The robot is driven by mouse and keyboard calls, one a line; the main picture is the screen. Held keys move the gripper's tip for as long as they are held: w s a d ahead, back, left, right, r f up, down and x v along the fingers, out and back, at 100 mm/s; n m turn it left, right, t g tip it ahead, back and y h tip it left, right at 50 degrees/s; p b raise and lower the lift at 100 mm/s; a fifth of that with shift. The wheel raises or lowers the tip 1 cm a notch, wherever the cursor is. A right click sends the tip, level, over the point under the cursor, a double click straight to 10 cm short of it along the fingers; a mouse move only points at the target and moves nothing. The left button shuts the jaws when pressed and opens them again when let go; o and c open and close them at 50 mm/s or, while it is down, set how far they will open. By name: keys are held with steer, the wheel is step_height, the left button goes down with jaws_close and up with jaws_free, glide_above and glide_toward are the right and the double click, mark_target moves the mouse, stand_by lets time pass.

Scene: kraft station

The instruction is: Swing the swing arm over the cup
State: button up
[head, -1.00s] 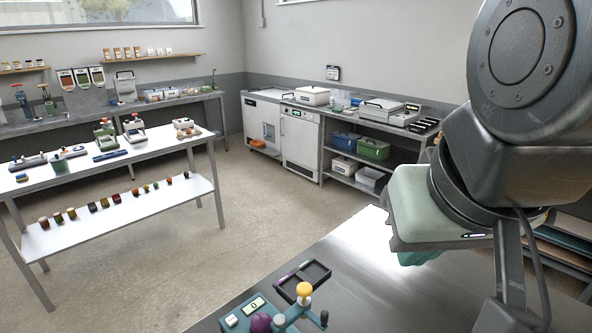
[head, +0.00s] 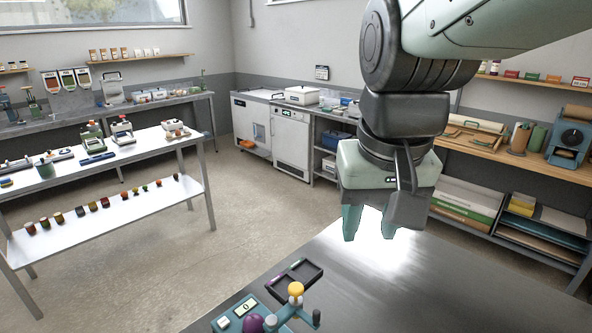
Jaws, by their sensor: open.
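A teal device stands at the bottom edge of the head view, partly cut off. Its base (head: 225,322) carries a small display. A teal swing arm (head: 283,315) shows beside a post topped by an orange-yellow ball (head: 296,289). A dark knob (head: 316,318) sits at the right and a purple ball (head: 253,324) at the left. I cannot make out a cup; it may lie below the picture edge. My gripper (head: 370,228) points down above the table, higher than the device and to its right in the picture. Its two teal fingers are apart and empty.
A dark divided tray (head: 312,277) lies just behind the device. The grey metal table (head: 430,285) is bare to the right. A white workbench (head: 150,150) with several devices stands at the left, and shelves (head: 500,215) stand at the right, across clear floor.

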steer(key=w+a+f+g, duration=0.3)
steer(key=w+f+g, duration=0.1)
steer(key=w+f, duration=0.45)
steer(key=g, duration=0.3)
glide_toward(317, 311)
steer(key=x, duration=1)
steer(key=shift+s+f, duration=0.1)
steer(key=shift+f, duration=0.15)
jaws_close()
